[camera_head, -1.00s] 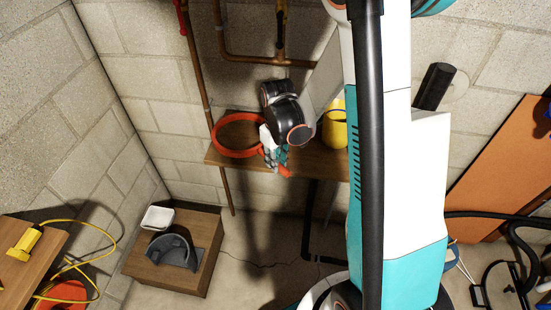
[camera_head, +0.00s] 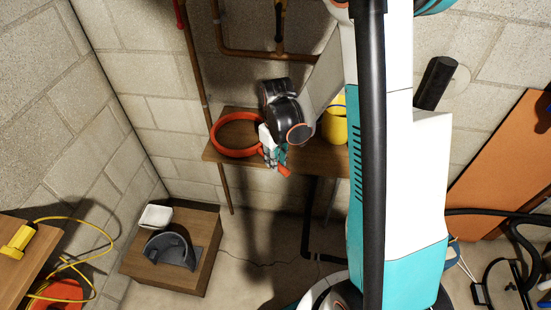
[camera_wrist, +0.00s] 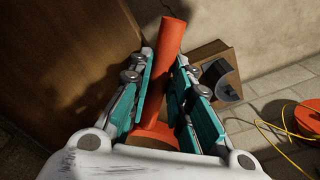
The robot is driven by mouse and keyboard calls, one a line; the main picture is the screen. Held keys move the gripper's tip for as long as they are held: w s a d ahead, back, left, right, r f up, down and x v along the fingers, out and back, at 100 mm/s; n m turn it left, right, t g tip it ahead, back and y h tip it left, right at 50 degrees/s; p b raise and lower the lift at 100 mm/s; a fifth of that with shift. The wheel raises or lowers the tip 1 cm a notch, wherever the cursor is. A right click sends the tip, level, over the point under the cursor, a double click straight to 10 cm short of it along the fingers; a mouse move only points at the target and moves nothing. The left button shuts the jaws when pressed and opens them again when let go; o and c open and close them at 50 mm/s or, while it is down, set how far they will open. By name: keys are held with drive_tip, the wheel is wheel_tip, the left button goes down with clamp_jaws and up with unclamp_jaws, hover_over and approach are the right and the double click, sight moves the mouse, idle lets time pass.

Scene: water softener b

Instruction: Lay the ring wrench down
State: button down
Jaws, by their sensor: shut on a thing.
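The orange-red ring wrench (camera_head: 214,143) shows in the head view at the left part of a wooden shelf (camera_head: 322,160) by the wall. My gripper (camera_head: 272,150) is shut on its handle, and the handle's end sticks out past the fingers over the shelf's front edge. In the wrist view the handle (camera_wrist: 172,40) runs between the two teal fingers of my gripper (camera_wrist: 166,62), and part of the ring (camera_wrist: 155,133) shows near the palm. I cannot tell whether the ring touches the shelf.
Copper pipes (camera_head: 203,80) run up the wall behind. A low wooden box (camera_head: 210,262) with a white dish (camera_head: 156,216) and grey cradle (camera_head: 170,252) stands below left.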

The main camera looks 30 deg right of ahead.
drive_tip(key=shift+f, duration=0.4)
drive_tip(key=c, duration=1.4)
unclamp_jaws()
drive_tip(key=shift+r, duration=0.1)
drive_tip(key=shift+r, duration=0.1)
wheel_tip(320, 180, up, 12)
drive_tip(key=shift+s, duration=0.1)
